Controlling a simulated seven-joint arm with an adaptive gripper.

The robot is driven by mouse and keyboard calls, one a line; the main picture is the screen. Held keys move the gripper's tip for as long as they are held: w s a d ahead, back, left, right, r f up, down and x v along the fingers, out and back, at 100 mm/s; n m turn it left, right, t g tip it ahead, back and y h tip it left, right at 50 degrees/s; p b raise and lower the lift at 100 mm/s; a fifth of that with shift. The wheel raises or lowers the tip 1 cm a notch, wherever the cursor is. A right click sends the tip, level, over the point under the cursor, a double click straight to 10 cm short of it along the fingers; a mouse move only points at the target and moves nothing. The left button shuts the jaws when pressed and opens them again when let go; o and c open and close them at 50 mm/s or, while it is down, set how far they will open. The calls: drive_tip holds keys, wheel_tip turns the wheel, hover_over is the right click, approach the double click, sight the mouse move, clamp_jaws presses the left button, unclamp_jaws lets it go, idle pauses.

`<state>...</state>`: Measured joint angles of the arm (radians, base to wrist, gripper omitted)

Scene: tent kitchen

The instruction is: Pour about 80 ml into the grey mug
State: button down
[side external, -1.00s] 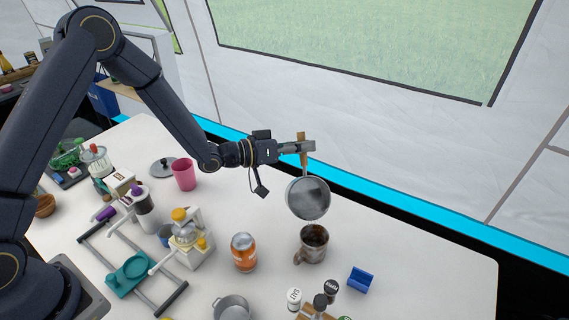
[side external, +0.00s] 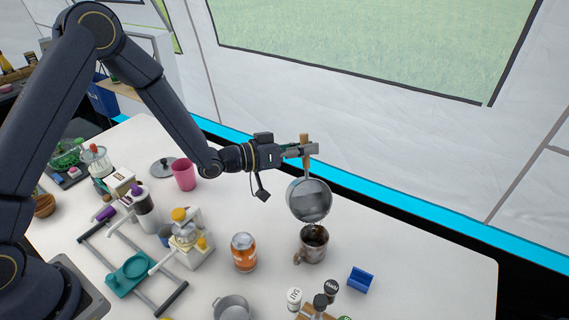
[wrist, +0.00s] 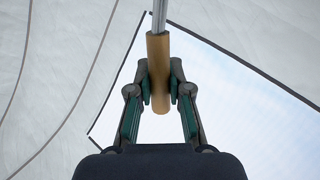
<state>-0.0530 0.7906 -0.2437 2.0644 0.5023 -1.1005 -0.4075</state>
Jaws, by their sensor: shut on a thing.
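My gripper (side external: 303,150) is shut on the wooden handle (wrist: 158,75) of a small metal saucepan (side external: 308,196). The handle points up and the pan hangs tilted, its open side facing the side camera. Greyish liquid shows in the lower part of the pan. The grey mug (side external: 313,248) stands upright on the table just below the pan's lower rim, with a brown-stained inside. Small specks show between the rim and the mug, perhaps falling liquid. The level in the mug cannot be told. The wrist view shows only the handle between the fingers, not the pan bowl or mug.
Shaker jars (side external: 294,299) and a metal pot (side external: 232,309) are nearer the camera. A pink cup (side external: 184,174) stands farther left. The table's right side is clear.

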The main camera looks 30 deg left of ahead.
drive_tip(key=shift+s+d+m+p, duration=0.3)
drive_tip(key=shift+s+d+m, duration=0.3)
drive_tip(key=shift+d, duration=0.05)
drive_tip(key=shift+s+d+r+m+t+p, duration=0.15)
drive_tip(key=shift+s+d+r+m+p, duration=0.1)
drive_tip(key=shift+s+d+m, duration=0.2)
drive_tip(key=shift+s+d+r+m+t+p, duration=0.1)
drive_tip(key=shift+s+d+r+m+t, duration=0.1)
drive_tip(key=shift+s+d+m, duration=0.2)
idle(0.7)
